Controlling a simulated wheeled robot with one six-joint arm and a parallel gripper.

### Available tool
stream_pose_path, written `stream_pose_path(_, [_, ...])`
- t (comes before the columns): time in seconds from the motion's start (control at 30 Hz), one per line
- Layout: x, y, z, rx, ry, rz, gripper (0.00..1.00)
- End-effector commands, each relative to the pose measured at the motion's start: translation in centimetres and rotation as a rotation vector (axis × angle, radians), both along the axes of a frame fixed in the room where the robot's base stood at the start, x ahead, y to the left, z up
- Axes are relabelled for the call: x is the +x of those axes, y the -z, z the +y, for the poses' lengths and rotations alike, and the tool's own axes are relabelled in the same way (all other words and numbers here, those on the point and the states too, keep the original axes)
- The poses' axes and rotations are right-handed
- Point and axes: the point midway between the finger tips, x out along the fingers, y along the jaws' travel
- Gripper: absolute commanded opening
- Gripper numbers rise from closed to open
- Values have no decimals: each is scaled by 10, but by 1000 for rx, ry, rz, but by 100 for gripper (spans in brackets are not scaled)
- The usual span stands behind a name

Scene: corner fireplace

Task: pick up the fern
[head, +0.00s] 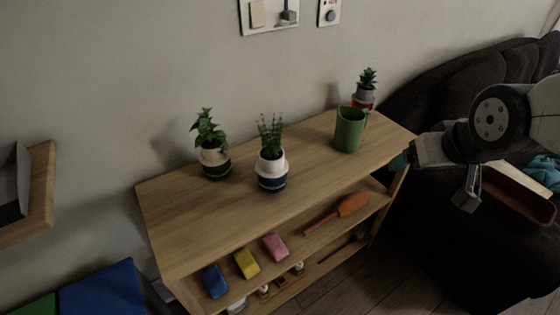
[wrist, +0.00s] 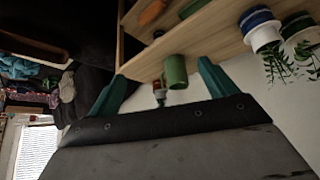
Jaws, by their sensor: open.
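The fern appears to be the plant with thin upright fronds (head: 270,137) in a white and dark-blue pot (head: 271,172), standing upright in the middle of the wooden shelf top (head: 310,155). In the wrist view, which looks upside down, the fern (wrist: 276,68) is at the right. My gripper (head: 402,160) is beyond the shelf's right end in the head view, well apart from the fern. Its two teal fingers are spread wide with nothing held between them in the wrist view (wrist: 162,72).
A leafy plant (head: 211,158) stands left of the fern. A green mug (head: 349,130) and a small succulent (head: 367,88) stand to its right, nearer my gripper. Coloured blocks (head: 246,263) and an orange brush-like object (head: 350,204) lie on the shelf below. A dark sofa (head: 440,85) is at right.

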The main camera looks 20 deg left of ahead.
Motion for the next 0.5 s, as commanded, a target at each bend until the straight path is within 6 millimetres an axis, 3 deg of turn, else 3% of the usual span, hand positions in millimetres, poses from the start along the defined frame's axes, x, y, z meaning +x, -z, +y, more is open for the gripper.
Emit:
stream_pose_path(0.03, [15, 16, 31, 18, -60, -46, 84])
stream_pose_path(0.13, [36, 37, 89, 75, -164, -167, 84])
stream_pose_path(0.3, [42, 69, 180, 192, -315, -342, 84])
stream_pose_path(0.4, [35, 83, 218, 254, -378, -417, 84])
stream_pose_path(0.5, [26, 91, 242, 300, -420, -468, 84])
